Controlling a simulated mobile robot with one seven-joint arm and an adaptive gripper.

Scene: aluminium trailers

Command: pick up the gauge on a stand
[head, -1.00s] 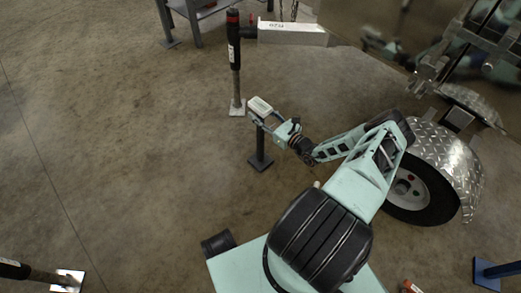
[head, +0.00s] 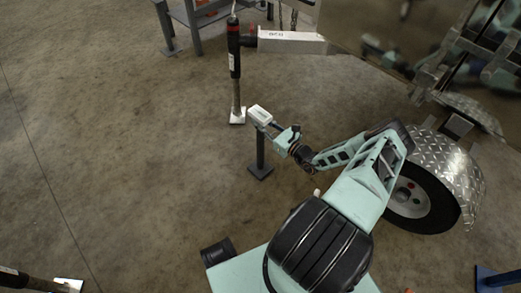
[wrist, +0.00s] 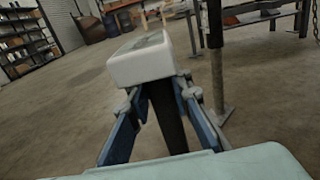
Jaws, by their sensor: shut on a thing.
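The gauge on a stand has a white box-shaped head (head: 260,114) on a dark post (head: 260,152) with a square foot on the concrete floor. It stands upright in the head view. My gripper (head: 270,127) is at the top of the post, just under the white head. In the wrist view the white head (wrist: 146,62) sits above the fingertips, and the dark post runs down between the two blue-grey fingers. My gripper (wrist: 160,96) is shut on the post. The gauge's face is not readable.
A trailer jack (head: 234,65) with a foot plate stands close behind the gauge, joined to a white beam (head: 290,42). A trailer wheel (head: 422,200) with a tread-plate fender is at the right. A grey metal table (head: 190,20) is at the back.

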